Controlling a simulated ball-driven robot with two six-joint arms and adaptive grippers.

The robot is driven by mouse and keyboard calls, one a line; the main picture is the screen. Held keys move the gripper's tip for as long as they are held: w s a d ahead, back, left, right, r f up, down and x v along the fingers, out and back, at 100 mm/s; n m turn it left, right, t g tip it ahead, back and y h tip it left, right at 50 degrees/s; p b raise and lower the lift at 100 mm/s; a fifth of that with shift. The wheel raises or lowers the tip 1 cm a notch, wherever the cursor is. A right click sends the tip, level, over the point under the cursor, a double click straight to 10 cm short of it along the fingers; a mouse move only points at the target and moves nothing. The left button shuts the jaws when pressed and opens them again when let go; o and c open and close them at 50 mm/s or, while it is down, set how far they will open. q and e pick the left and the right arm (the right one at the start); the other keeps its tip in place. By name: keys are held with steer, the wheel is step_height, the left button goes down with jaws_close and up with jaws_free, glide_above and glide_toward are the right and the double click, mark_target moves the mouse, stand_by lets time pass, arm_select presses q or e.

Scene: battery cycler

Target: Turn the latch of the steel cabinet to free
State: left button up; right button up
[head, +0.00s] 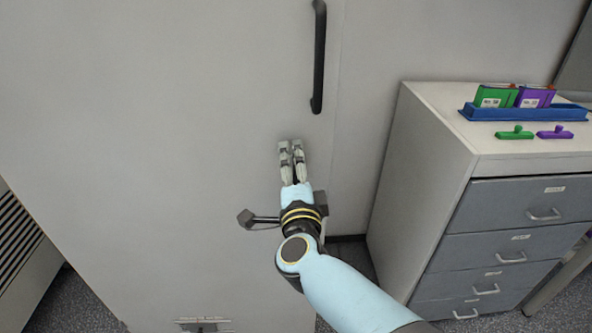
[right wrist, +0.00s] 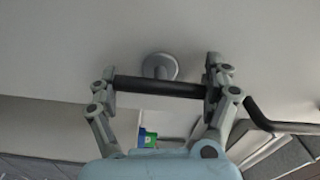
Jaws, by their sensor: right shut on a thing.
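The steel cabinet (head: 170,110) is a large pale grey front that fills the left and middle of the head view. Its latch (right wrist: 160,87) shows in the right wrist view as a dark bar lying across the picture, in front of a round grey boss (right wrist: 160,66) on the door. My right gripper (head: 291,147) is at the door, below the long handle, and hides the latch in the head view. In the right wrist view its fingers (right wrist: 161,88) are closed on the two ends of the latch bar. My left gripper is not in view.
A long black door handle (head: 319,58) stands upright just above my right gripper. A grey drawer unit (head: 420,190) stands to the right, with a blue tray (head: 525,113) of green and purple packs on top. Green (head: 515,132) and purple (head: 555,132) clips lie before the tray.

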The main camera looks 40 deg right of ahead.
steer(key=shift+s+a+f, duration=0.1)
steer(key=shift+s+f, duration=0.05)
steer(key=shift+f, duration=0.25)
steer(key=o, duration=0.9)
steer(key=shift+r, duration=0.1)
steer(key=shift+r, duration=0.2)
